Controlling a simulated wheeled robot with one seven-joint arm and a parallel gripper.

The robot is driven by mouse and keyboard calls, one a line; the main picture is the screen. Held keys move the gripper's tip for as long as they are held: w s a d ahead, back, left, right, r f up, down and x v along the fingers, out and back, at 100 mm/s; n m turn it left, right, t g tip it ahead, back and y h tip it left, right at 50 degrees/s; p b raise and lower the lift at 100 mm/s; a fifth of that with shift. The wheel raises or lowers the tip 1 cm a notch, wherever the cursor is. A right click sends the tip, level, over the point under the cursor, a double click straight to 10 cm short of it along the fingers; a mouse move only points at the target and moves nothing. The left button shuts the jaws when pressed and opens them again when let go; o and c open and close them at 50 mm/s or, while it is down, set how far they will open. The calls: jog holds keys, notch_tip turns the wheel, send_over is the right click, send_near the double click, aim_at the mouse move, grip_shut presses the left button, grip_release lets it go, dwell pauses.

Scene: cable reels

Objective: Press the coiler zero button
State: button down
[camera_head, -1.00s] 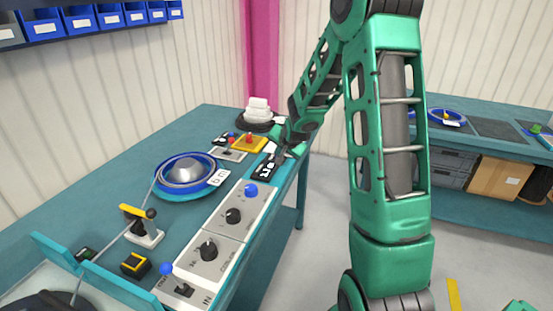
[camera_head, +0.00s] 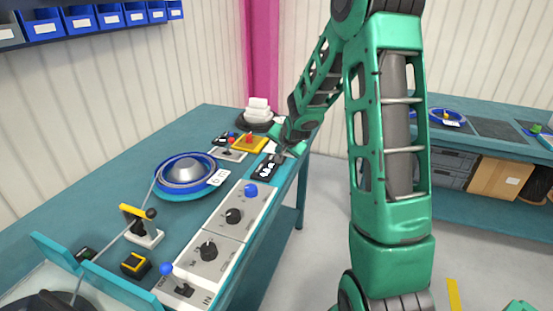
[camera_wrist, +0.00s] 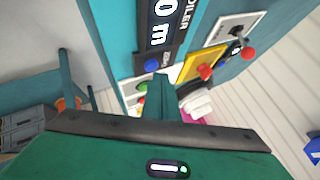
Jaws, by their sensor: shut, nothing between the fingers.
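The black coiler display (camera_head: 266,170) lies on the bench at the end of the control panel. In the wrist view the coiler display (camera_wrist: 160,30) shows a white 0 and an m. The blue zero button (camera_wrist: 151,65) sits at the near end of that unit, beside its small label. My gripper (camera_wrist: 158,86) is shut and empty, its tip very close to the blue button; I cannot tell whether they touch. In the head view my gripper (camera_head: 283,152) is over the display's far end and hides the button.
A yellow box with a red button (camera_head: 250,143) stands close behind my gripper. The long control panel (camera_head: 228,232) with knobs runs along the bench edge. A blue-rimmed coil (camera_head: 187,172) lies left of the display. The aisle floor to the right is clear.

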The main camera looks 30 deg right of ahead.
jog(key=shift+r, duration=0.35)
jog(key=shift+r, duration=2.55)
jog(key=s+a+r+n+g+y, duration=0.1)
jog(key=s+a+n+g, duration=0.1)
jog(key=s, duration=1.3)
jog(key=s+a+r+n+g+y, duration=0.1)
jog(key=s+a+n+g, duration=0.1)
jog(key=s, duration=1.3)
jog(key=s+a+r+n+g, duration=0.1)
jog(key=s+a+g, duration=0.2)
jog(key=s, duration=1.2)
jog(key=shift+s+a+r+n+g+y, duration=0.15)
jog(key=shift+a+r+n+g+y, duration=0.2)
jog(key=shift+g, duration=0.55)
jog(key=shift+f, duration=0.1)
